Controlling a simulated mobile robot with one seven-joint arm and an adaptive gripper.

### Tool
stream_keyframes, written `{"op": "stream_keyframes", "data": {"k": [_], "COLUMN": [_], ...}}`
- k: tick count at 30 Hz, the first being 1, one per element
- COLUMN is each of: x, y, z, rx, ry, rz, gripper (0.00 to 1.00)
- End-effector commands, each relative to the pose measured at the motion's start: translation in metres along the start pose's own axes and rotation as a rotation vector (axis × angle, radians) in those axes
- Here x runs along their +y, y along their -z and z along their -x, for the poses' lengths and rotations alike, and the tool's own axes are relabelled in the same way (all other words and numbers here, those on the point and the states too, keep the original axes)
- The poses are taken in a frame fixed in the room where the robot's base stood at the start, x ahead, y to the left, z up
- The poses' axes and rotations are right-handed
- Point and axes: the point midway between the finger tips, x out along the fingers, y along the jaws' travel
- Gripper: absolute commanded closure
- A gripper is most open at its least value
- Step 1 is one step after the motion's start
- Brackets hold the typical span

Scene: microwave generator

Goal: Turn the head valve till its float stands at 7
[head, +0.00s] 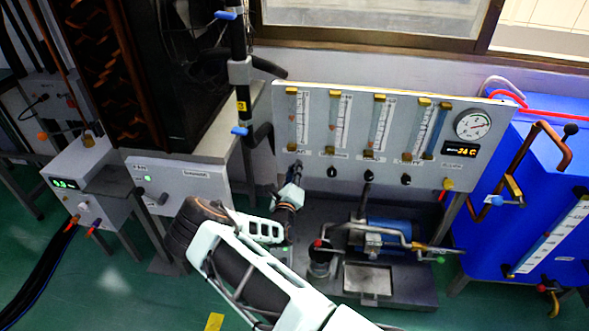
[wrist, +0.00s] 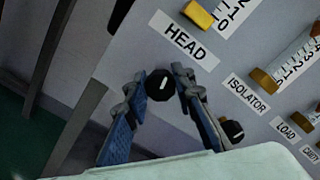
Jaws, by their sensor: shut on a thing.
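The head valve (wrist: 160,85) is a round black knob with a white mark, below the HEAD label (wrist: 184,40) in the wrist view. My gripper (wrist: 159,77) has its two fingers on either side of this knob and is shut on it. In the head view my gripper (head: 297,166) reaches the panel's lower left and hides the knob. The head flow tube (head: 292,118) is the leftmost on the panel, with brass ends. Its float's reading is too small to tell in the head view. The wrist view shows only the bottom of its scale (wrist: 236,14).
The panel (head: 315,165) carries several more tubes, with black knobs (head: 368,176) to the right. The isolator knob (wrist: 233,131) is close to my right finger. A round gauge (head: 473,124) is at upper right. A blue pump (head: 388,238) stands below; a blue tank (head: 490,240) is right.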

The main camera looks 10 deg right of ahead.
Motion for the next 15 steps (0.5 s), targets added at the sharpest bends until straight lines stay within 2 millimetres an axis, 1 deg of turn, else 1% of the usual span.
{"op": "stream_keyframes", "data": {"k": [6,15], "x": [0.0012,0.0007], "y": [0.0002,0.0006], "z": [0.0006,0.0002], "rx": [0.0,0.001], "ry": [-0.002,0.0], "rz": [0.122,0.196], "gripper": [1.0,1.0]}}
